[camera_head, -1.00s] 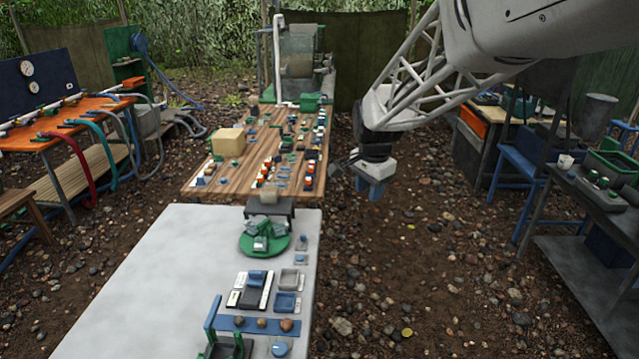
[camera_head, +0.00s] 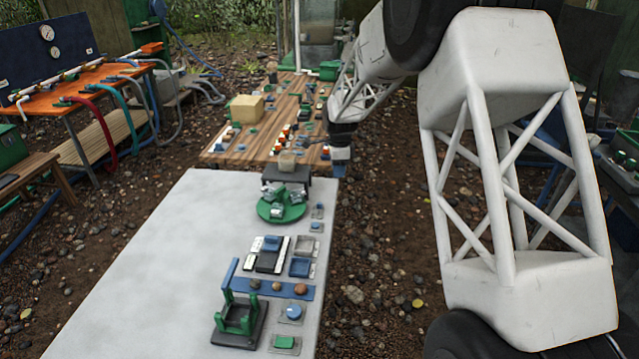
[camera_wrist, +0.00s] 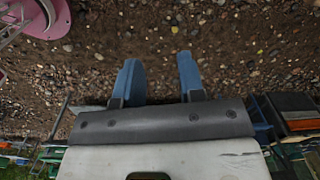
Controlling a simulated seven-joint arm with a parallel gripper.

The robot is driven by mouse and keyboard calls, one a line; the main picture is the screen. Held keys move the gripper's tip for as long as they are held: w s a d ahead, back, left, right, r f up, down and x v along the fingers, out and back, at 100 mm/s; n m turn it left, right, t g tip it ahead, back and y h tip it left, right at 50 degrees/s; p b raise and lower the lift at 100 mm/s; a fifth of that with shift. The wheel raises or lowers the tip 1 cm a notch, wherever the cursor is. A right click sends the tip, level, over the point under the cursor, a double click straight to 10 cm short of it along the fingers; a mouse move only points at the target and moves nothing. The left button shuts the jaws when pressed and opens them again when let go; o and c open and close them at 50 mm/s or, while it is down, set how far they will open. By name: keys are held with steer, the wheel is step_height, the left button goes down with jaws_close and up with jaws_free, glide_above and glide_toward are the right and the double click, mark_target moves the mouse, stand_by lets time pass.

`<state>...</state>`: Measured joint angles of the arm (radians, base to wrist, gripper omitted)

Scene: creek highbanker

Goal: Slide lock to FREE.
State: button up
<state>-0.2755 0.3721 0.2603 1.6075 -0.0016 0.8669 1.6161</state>
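A small sliding piece that may be the lock is a blue block (camera_head: 272,243) on a black base (camera_head: 268,261), with white label strips beside it. It sits on the pale table in the head view. The block is toward the far end of the base; the label writing is too small to read. My gripper (camera_head: 340,172) is in the head view by the right side of the tables' meeting edge, well beyond and apart from the block. In the wrist view my gripper (camera_wrist: 160,78) has two blue fingers spread apart with only gravel between them.
The pale table (camera_head: 190,250) also holds a green turntable (camera_head: 281,207), a blue strip with round knobs (camera_head: 276,288), a green frame (camera_head: 238,316) and a blue dial (camera_head: 292,312). A wooden table (camera_head: 225,152) with many small parts stands beyond. The pale table's left side is bare.

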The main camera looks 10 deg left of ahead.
mark_target(318, 212)
steer(key=w+a+f+m, duration=0.1)
steer(key=w+a+f, duration=0.1)
steer(key=f, duration=0.1)
steer(key=w+a+f, duration=0.2)
steer(key=f, duration=0.2)
steer(key=w+a+f+m, duration=0.1)
steer(key=a+f, duration=0.1)
steer(key=f, duration=0.1)
steer(key=shift+w+a+f+m, duration=0.25)
steer(key=shift+w+a+m, duration=0.05)
steer(key=shift+w+a, duration=0.1)
steer(key=shift+f, duration=0.25)
steer(key=shift+f, duration=4.3)
jaws_close()
